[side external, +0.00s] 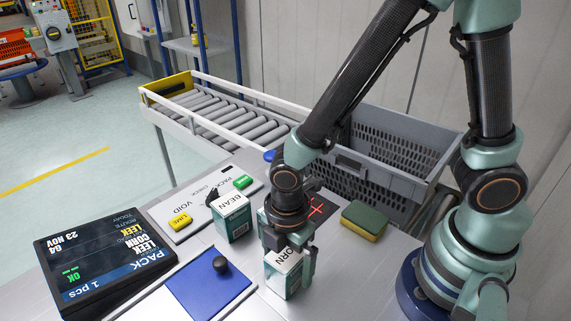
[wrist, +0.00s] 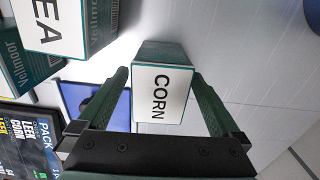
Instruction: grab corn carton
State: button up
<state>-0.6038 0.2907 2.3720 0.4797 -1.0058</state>
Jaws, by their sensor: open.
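The corn carton (side external: 283,276) is a green and white box standing upright on the worktop, its white top marked CORN. In the wrist view the carton (wrist: 162,92) is between the two dark green fingers. My gripper (side external: 290,250) is over the carton, pointing down, with the fingers on either side of it. In the wrist view my gripper (wrist: 160,78) is open, and a gap shows on each side of the carton near the fingertips. The gripper hides part of the carton in the side view.
The bean carton (side external: 232,218) stands to the left; another carton is mostly hidden behind my gripper. A blue plate with a black knob (side external: 220,265), a screen (side external: 105,262) and a green-yellow sponge (side external: 364,222) are nearby. A grey crate (side external: 395,150) and roller conveyor (side external: 225,115) lie behind.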

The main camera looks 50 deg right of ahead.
jog(key=shift+f, duration=1.15)
grip_shut()
jog(key=shift+r, duration=0.2)
